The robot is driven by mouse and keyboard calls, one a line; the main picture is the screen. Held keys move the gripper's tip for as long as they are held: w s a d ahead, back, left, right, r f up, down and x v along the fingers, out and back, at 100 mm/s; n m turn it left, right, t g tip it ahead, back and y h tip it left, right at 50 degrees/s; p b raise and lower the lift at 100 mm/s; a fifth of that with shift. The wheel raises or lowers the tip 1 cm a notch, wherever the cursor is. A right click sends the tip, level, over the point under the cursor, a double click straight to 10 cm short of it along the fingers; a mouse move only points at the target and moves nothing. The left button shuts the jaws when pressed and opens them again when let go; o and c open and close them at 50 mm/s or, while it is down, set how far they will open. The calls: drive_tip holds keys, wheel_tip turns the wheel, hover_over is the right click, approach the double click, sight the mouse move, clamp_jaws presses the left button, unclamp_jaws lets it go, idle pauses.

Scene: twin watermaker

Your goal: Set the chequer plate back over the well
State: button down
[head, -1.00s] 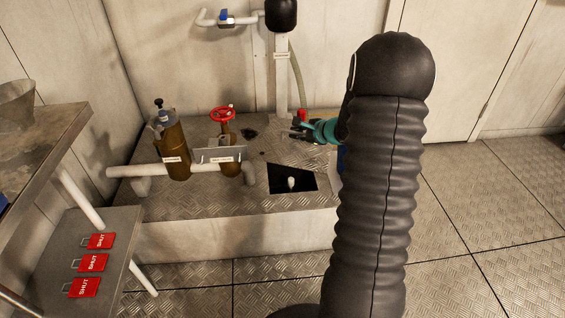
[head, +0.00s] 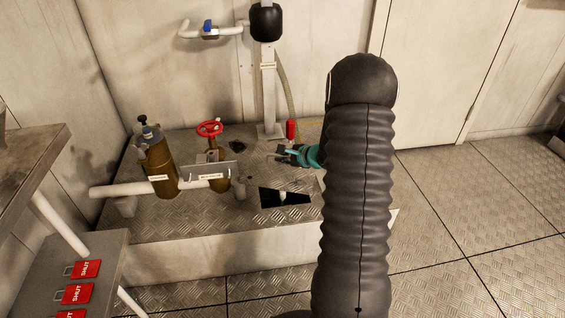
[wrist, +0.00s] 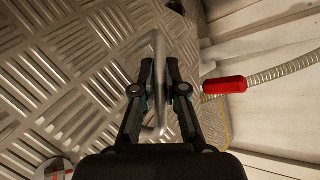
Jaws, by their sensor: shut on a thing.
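My gripper (head: 282,155) is just behind the well, low over the deck. In the wrist view my gripper (wrist: 160,90) is shut on a pale bent bar handle (wrist: 158,50). The tread-patterned chequer plate (wrist: 65,75) appears beneath the handle at the left. In the head view I cannot pick the plate out from the deck, and my arm hides the right part of the deck. I cannot tell whether the plate is clear of the deck.
A red-handled hose end (head: 291,130) stands close behind my gripper and also shows in the wrist view (wrist: 225,86). A brown filter housing (head: 157,165), a red handwheel (head: 209,128) and a white pipe (head: 120,191) stand left of the well. Red SHUT tags (head: 85,269) lie at front left.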

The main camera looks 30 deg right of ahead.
sight(282, 164)
wheel_tip(282, 164, down, 2)
drive_tip(key=shift+f, duration=0.2)
drive_tip(key=shift+f+b, duration=0.6)
drive_tip(key=shift+b, duration=0.45)
drive_tip(key=c, duration=1.2)
unclamp_jaws()
drive_tip(key=shift+r, duration=0.1)
